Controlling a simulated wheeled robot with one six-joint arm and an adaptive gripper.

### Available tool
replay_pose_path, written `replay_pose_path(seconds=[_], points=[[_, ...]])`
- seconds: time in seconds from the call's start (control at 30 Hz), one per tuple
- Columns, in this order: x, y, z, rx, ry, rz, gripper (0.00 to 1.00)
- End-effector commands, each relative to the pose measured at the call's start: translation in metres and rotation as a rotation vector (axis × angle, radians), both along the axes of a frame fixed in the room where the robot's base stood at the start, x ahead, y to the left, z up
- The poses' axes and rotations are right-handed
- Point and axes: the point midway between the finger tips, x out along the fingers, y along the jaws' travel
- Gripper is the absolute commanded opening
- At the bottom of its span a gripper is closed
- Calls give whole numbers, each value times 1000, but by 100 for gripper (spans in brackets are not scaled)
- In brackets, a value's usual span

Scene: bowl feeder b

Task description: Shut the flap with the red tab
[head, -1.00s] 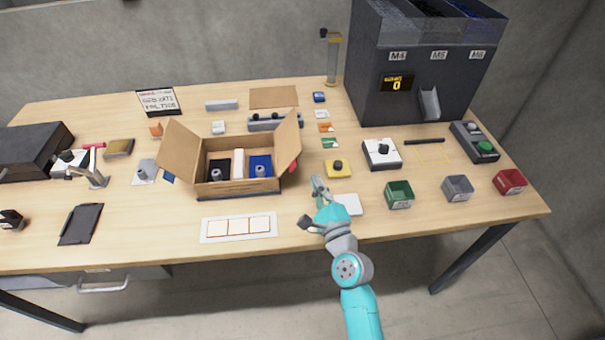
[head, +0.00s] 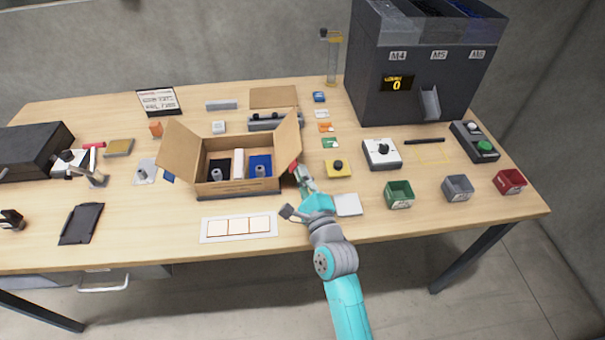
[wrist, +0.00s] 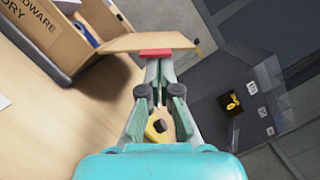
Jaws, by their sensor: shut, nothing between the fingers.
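An open cardboard box (head: 238,187) stands on the table with its left flap (head: 180,150) and right flap (head: 288,140) sticking up and outward. The right flap bears the red tab (head: 293,166), which shows in the wrist view (wrist: 156,53) on the edge of the flap (wrist: 150,42). My gripper (head: 300,172) is shut and empty beside the right flap's outer side. In the wrist view its fingertips (wrist: 157,64) are at the red tab; I cannot tell for sure whether they touch it.
A yellow block with a black knob (head: 338,169) and a white switch box (head: 382,154) lie to the right. Green (head: 399,195), grey (head: 458,188) and red (head: 509,182) bins line the right front. A white card (head: 239,227) lies in front of the box.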

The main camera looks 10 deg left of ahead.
Motion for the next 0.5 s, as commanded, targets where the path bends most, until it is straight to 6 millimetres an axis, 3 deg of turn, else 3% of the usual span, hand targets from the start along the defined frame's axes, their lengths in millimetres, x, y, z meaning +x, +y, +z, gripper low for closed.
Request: replay_pose_path(seconds=[0.5], points=[[-1, 2, 4, -48, -15, 1, 0]])
